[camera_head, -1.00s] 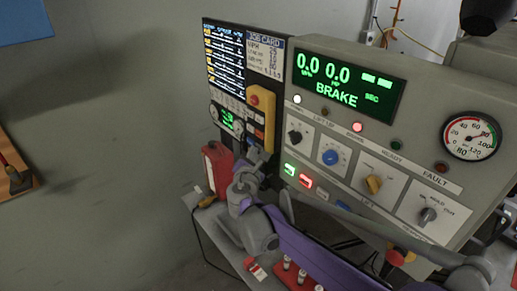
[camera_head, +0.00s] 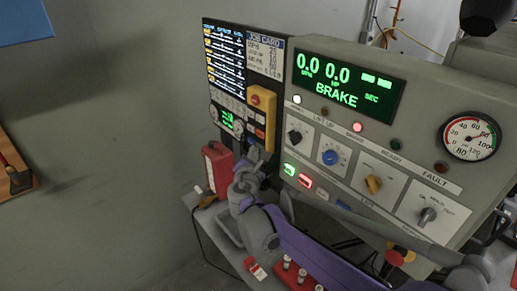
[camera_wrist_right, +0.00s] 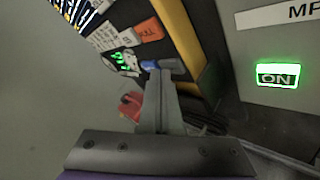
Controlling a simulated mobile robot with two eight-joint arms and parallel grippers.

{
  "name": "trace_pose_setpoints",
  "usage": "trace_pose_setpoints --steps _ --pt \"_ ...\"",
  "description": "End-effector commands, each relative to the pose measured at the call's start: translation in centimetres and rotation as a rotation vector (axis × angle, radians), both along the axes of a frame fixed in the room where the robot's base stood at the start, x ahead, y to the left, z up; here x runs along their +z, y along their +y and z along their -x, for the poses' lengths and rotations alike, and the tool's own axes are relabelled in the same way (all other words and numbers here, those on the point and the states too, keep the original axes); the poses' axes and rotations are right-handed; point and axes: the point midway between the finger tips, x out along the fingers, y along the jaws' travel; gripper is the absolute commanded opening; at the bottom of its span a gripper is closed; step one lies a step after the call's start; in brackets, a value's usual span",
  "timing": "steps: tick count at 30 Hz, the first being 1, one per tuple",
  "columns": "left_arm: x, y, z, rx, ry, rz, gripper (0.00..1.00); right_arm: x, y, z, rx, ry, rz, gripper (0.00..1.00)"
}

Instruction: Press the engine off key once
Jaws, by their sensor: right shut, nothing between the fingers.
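In the head view the right gripper (camera_head: 258,154) is in front of the panel's lower part. My left gripper is out of view.
A lit green ON button (camera_wrist_right: 277,75) is on the grey console. A red case (camera_head: 217,166) stands left of my gripper.

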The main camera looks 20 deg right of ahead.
Motion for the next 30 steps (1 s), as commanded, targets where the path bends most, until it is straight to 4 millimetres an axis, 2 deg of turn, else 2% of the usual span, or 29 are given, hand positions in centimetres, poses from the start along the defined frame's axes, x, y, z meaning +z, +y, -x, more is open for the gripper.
trace_pose_setpoints --steps 6,17,30 --pt "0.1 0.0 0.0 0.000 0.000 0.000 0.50 0.0 1.2 0.4 0.003 0.000 -0.001 0.00" --pt "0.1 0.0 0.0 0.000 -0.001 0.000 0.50 0.0 1.4 0.5 0.001 0.000 0.000 0.00" --pt "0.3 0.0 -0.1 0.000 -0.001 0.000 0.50 0.0 5.2 1.9 0.004 0.000 -0.001 0.00"
